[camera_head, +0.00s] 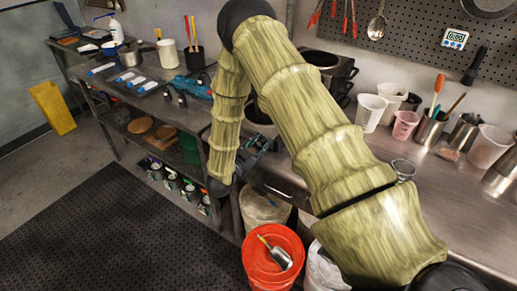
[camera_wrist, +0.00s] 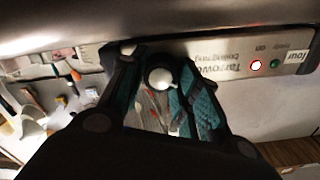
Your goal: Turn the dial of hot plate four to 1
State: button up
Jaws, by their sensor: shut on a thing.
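In the wrist view the control panel of hot plate four (camera_wrist: 215,62) crosses the top, its lettering upside down, with a label reading "four" at the right. The dial (camera_wrist: 160,76) is a dark round knob with a pale round spot. My gripper (camera_wrist: 163,88) has its teal-padded fingers on both sides of the dial and is shut on it. The dial's numbers and pointer cannot be read. In the head view my gripper (camera_head: 254,152) is at the bench's front edge, low beside my arm; the dial is hidden there.
The panel has a glowing red-white lamp (camera_wrist: 256,65) marked "on" and a green lamp (camera_wrist: 274,63). A red bucket (camera_head: 262,262) stands below the bench edge near my arm. White cups (camera_head: 370,108) stand on the bench to the right.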

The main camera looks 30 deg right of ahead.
dwell(0.3)
jog(key=o, duration=1)
jog(key=shift+a, duration=0.1)
jog(key=v, duration=1.2)
jog(key=shift+f, duration=0.1)
